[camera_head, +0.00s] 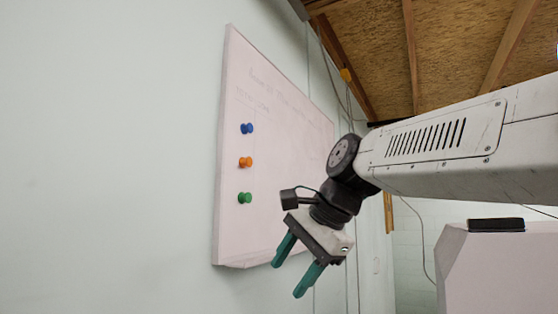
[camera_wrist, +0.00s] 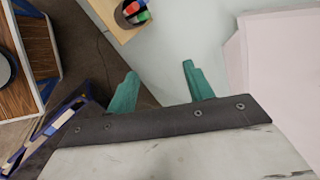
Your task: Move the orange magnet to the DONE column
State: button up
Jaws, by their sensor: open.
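The whiteboard (camera_head: 290,150) hangs on the wall in the head view, seen at a slant. The orange magnet (camera_head: 245,162) sits on its left part, between a blue magnet (camera_head: 247,128) above and a green magnet (camera_head: 244,198) below. Faint writing runs along the top of the board; I cannot read a DONE heading, and my arm hides part of the board's right side. My gripper (camera_head: 285,272), with green fingers, is open and empty, in front of the board's lower edge and right of the magnets. In the wrist view, the gripper (camera_wrist: 158,80) has nothing between its fingers.
In the wrist view, a pale board edge (camera_wrist: 245,70) shows at the right. A wooden surface (camera_wrist: 105,12) with a dark cup (camera_wrist: 130,12) of coloured items stands at the top, and shelving (camera_wrist: 40,60) at the left. The wall left of the whiteboard is bare.

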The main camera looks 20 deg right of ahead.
jog(key=w+d+r+m+t+y, duration=0.1)
jog(key=w+r+m, duration=0.25)
jog(key=r, duration=0.25)
jog(key=w+d+r+m+t, duration=0.1)
jog(key=w+r+m+t, duration=0.1)
jog(key=w+r+m, duration=0.3)
jog(key=m+t+y, duration=0.2)
jog(key=m, duration=0.2)
send_near(250, 163)
jog(key=x, duration=0.7)
jog(key=shift+w+a+f, duration=0.1)
jog(key=shift+w, duration=0.05)
jog(key=c, duration=1.1)
jog(key=shift+o, duration=0.2)
jog(key=shift+w+d, duration=1)
jog(key=shift+d, duration=0.35)
jog(key=shift+w+d, duration=1)
jog(key=shift+d, duration=0.35)
jog(key=shift+w+d, duration=1)
jog(key=shift+d, duration=0.35)
